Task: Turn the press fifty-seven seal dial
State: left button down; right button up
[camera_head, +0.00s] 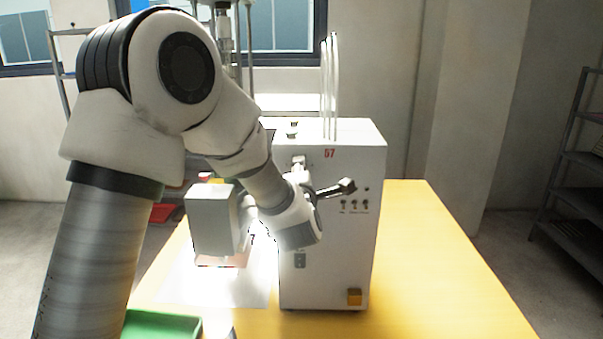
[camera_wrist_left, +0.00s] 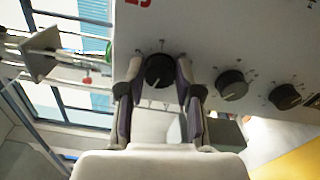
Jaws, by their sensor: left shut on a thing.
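The press (camera_head: 330,250) is a pale grey box with a red 57 on its upper front; it stands on the yellow table. In the left wrist view a round black dial (camera_wrist_left: 159,70) sits on its panel, between the fingers of my left gripper (camera_wrist_left: 160,78). The fingers are shut on the dial from both sides. In the head view my left gripper (camera_head: 345,187) is at the upper front of the press, and the held dial is hidden. Which marking the dial points at is too small to tell.
Two more black dials, a middle one (camera_wrist_left: 231,85) and an outer one (camera_wrist_left: 285,97), sit close beside the held dial. A green tray (camera_head: 162,326) lies at the table's front left. The yellow table (camera_head: 440,260) is clear right of the press. Shelves (camera_head: 572,190) stand far right.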

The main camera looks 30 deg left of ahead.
pick_arm(q)
jog(key=shift+f, duration=0.15)
jog(key=c, duration=0.8)
grip_release()
jog(key=shift+a, duration=0.2)
jog(key=v, duration=1.2)
jog(key=shift+a, duration=0.1)
